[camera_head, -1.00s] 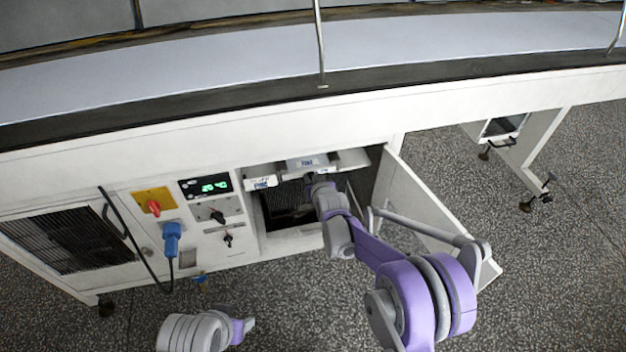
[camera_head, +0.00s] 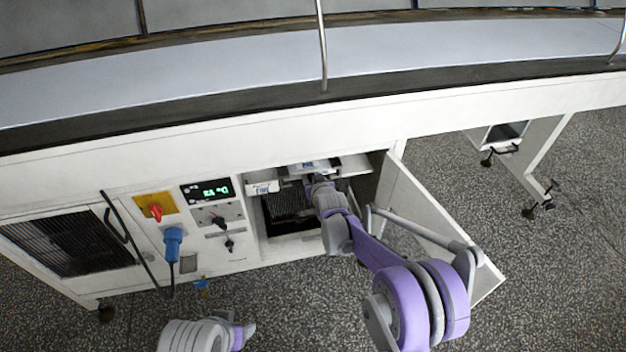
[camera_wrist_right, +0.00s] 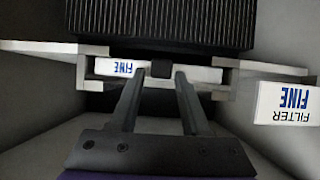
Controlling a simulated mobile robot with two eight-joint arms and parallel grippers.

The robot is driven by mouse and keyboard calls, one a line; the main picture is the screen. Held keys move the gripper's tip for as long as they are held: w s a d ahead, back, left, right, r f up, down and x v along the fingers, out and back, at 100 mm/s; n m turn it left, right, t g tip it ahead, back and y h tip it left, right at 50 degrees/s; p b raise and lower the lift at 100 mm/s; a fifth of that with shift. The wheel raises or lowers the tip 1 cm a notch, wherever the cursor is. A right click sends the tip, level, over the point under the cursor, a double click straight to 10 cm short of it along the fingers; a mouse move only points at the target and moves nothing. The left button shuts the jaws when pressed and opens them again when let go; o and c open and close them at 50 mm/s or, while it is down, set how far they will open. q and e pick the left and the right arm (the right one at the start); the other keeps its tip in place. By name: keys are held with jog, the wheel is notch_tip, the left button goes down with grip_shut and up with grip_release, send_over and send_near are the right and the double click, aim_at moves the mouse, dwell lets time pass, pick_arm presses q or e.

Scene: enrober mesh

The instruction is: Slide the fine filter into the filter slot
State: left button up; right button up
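The fine filter (camera_wrist_right: 122,68) is a flat white piece with a blue FINE label and a dark grip block (camera_wrist_right: 161,69) on its front edge. It lies in the filter slot (camera_wrist_right: 95,84), between side rails; how deep it sits is hard to tell. In the head view the fine filter (camera_head: 318,163) shows partly above my right wrist. My right gripper (camera_wrist_right: 160,76) has its fingers apart on either side of the grip block, with a small gap visible at each side. In the head view my arm hides the fingertips. Only part of my left arm shows at the bottom.
A FILTER FINE plate (camera_wrist_right: 288,101) stands beside the slot; in the head view this plate (camera_head: 263,188) is left of the opening. A dark ribbed block (camera_wrist_right: 160,22) is close to the slot. The open cabinet door (camera_head: 440,225) stands right of my right arm.

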jog(key=shift+o, duration=0.9)
jog(key=p+v, duration=0.2)
jog(key=v, duration=0.9)
